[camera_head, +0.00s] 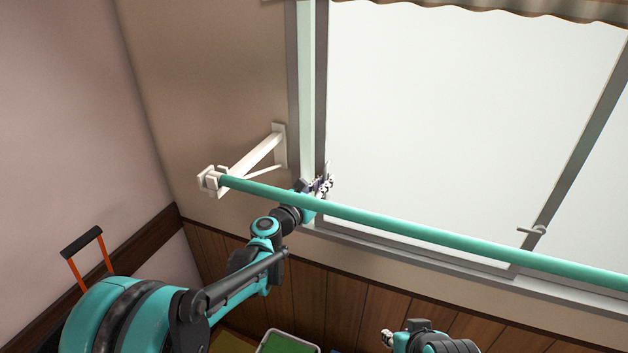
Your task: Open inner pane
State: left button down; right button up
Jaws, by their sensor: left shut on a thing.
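The window's large left pane (440,110) has a grey frame, and its left upright (321,90) stands apart from the outer window frame (292,60). A narrow pale green strip shows between them. I take this pane to be the inner one. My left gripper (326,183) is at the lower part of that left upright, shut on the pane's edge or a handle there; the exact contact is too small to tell. My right gripper (387,338) is low at the bottom edge, away from the window, and its jaws are unclear.
A teal rod (430,235) on a white wall bracket (255,158) runs across in front of the window, close to my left wrist. A curtain (500,8) hangs at the top. A green-bottomed tray (287,343) lies below. An orange and black handle (85,255) stands left.

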pick_arm(q)
jog(key=s+d, duration=0.3)
jog(key=d, duration=0.5)
jog(key=s+d+b, duration=0.1)
jog(key=s+d, duration=0.2)
jog(key=d, duration=0.4)
jog(key=s+d, duration=0.4)
jog(key=d, duration=0.4)
jog(key=shift+d, duration=0.3)
jog(key=c, duration=1.9)
grip_release()
send_near(424, 197)
jog(key=v, duration=0.5)
jog(key=shift+s+a, duration=0.15)
jog(key=shift+s, duration=0.1)
